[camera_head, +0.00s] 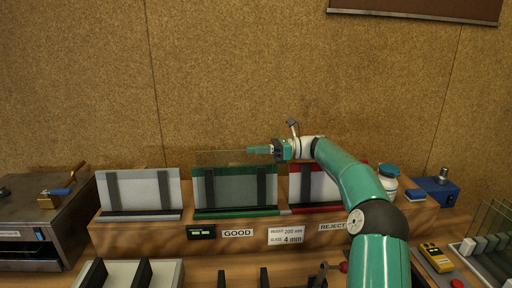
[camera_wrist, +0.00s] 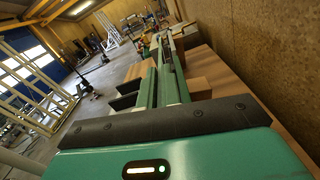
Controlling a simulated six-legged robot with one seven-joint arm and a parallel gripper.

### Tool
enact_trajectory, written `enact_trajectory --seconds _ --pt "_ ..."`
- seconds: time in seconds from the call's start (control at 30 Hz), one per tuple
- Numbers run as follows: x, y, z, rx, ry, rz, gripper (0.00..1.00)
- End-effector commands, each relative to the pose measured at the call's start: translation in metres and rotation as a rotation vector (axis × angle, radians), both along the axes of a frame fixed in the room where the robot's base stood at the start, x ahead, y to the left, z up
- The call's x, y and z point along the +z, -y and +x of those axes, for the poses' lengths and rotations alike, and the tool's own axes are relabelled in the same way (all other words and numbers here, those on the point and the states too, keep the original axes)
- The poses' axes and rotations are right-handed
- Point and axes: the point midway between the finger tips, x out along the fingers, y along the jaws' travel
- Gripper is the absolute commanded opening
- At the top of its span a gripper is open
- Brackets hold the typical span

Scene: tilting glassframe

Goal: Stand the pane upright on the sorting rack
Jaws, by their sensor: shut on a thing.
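The glass pane (camera_head: 220,158) is clear and shows only faintly in the head view, as a thin outline above the green section of the sorting rack. My gripper (camera_head: 254,150) is shut on the pane near its upper right. The pane looks roughly upright; its lower edge is hard to see against the green section, so I cannot tell whether it touches the rack. The sorting rack (camera_head: 236,211) has a grey left section, a green middle one above the GOOD label, and a red right one by REJECT. In the wrist view my green fingers (camera_wrist: 166,75) point away; the glass is not clear there.
My arm covers part of the red section. A white jar with a teal lid (camera_head: 388,176) and a blue box (camera_head: 436,191) stand at the right. A metal machine (camera_head: 38,228) is at the left. Glass panes stand in a holder (camera_head: 490,243) at far right.

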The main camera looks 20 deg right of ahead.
Motion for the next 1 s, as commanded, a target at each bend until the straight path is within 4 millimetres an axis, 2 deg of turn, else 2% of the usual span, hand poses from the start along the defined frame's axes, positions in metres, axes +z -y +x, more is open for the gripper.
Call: enact_trajectory --seconds 1.0 --pt "-0.0060 0.0001 0.0007 -0.001 0.004 0.002 0.00"
